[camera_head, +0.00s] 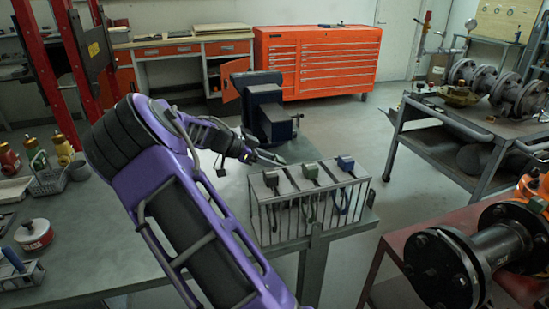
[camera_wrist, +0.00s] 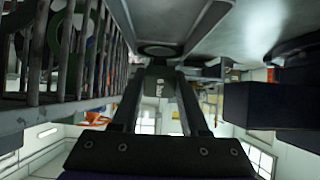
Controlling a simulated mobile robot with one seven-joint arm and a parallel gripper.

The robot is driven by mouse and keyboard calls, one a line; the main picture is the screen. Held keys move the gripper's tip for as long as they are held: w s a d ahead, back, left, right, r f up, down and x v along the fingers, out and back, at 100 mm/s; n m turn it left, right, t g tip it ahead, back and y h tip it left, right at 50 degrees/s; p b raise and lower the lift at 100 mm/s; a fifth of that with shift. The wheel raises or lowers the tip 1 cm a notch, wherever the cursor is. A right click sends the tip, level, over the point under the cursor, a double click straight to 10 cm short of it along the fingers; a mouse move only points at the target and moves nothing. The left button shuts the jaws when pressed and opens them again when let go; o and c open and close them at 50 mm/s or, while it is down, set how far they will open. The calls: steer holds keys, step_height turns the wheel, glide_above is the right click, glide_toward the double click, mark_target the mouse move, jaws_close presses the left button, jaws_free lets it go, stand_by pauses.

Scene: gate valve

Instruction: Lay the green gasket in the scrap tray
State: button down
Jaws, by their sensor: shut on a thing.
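My gripper (camera_head: 268,158) is behind the left end of a barred rack. In the wrist view its fingers (camera_wrist: 160,92) are shut on a small dark block (camera_wrist: 157,84) with a pale label. A dark ring (camera_wrist: 160,50) lies just beyond the block; I cannot tell if they are joined. A green ring (camera_wrist: 76,30) shows behind bars in the wrist view, perhaps the green gasket. I cannot identify the scrap tray for certain.
The barred rack (camera_head: 262,222) stands at the bench corner, close to my gripper. A dark blue vise (camera_head: 272,122) stands just behind. The bench middle is partly clear.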

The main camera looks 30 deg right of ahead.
steer(key=shift+f, duration=0.35)
steer(key=shift+c, duration=1.7)
jaws_free()
steer(key=p+v, duration=0.2)
steer(key=v, duration=1.5)
steer(key=shift+r, duration=0.25)
